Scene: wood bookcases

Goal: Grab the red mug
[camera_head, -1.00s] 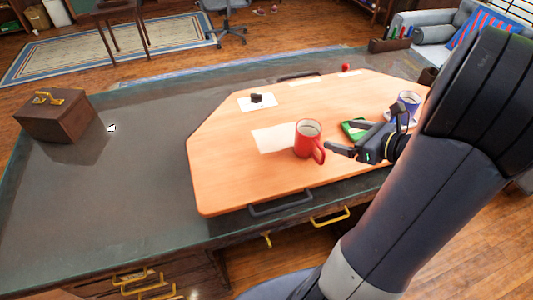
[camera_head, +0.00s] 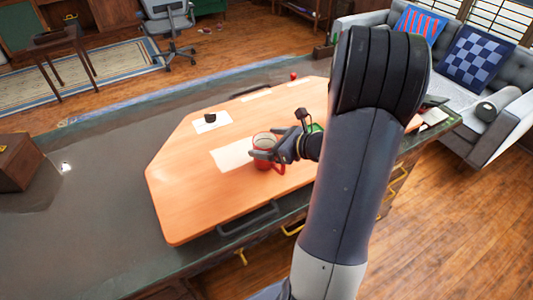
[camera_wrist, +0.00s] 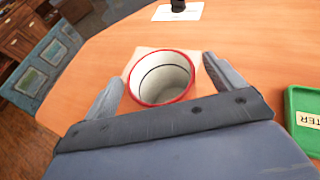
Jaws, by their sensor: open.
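The red mug (camera_head: 264,155) stands upright on the orange wooden board, partly covered by my gripper in the head view. In the wrist view, the mug (camera_wrist: 161,80) shows its red rim and white inside, and looks empty. My gripper (camera_head: 262,152) is open at the mug. In the wrist view the two fingers of my gripper (camera_wrist: 163,85) lie on either side of the mug, with a gap on the right; I cannot tell whether the left one touches. The mug's handle points right and toward the camera in the head view.
The board (camera_head: 190,190) lies on a dark desk (camera_head: 110,200). White paper (camera_head: 228,156) lies by the mug. A green item (camera_wrist: 304,112) is close on the right. A black object (camera_head: 210,117) sits on a white card farther back. A wooden box (camera_head: 17,162) is at far left.

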